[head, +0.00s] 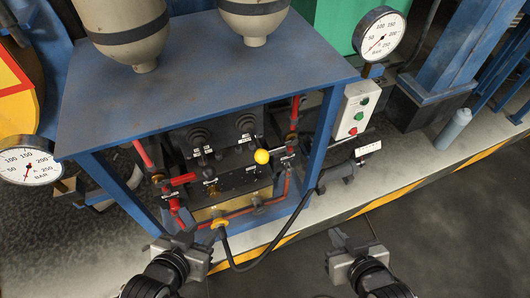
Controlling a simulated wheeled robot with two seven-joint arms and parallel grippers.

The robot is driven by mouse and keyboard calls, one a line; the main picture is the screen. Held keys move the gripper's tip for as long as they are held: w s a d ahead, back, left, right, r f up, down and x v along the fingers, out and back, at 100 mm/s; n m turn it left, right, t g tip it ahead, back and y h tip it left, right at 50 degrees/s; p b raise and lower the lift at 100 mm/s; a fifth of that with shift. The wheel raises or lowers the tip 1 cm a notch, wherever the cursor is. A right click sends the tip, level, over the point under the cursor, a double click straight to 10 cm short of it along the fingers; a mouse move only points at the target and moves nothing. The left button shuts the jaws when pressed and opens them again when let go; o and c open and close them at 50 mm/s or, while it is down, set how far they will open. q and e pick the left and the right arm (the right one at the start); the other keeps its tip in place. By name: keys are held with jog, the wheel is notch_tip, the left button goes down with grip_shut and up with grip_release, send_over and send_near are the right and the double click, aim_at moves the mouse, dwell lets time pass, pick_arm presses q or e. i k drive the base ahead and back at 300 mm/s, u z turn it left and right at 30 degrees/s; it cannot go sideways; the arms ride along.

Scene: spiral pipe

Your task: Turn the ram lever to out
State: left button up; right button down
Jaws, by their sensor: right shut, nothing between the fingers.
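A lever with a round yellow knob (261,157) stands out from the dark valve panel (235,182) inside the blue frame. Its label is too small to read, so I cannot tell if it is the ram lever or which way it is set. My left gripper (185,240) is in front of the frame's lower left, below the panel and apart from the knob. Its jaw opening is not clear. My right gripper (352,242) is to the right of the frame, over the dark floor. It is shut and empty, and apart from the knob.
Red-handled valves (183,179) and red pipes flank the panel. A black hose (276,253) loops between my grippers. The blue frame's top (200,85) overhangs the panel. A grey button box (353,110) and a gauge (380,34) stand at the right.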

aim_at(261, 157)
jog(key=z, duration=0.65)
jog(key=k, duration=0.9)
jog(key=u, duration=0.9)
jog(key=i, duration=0.5)
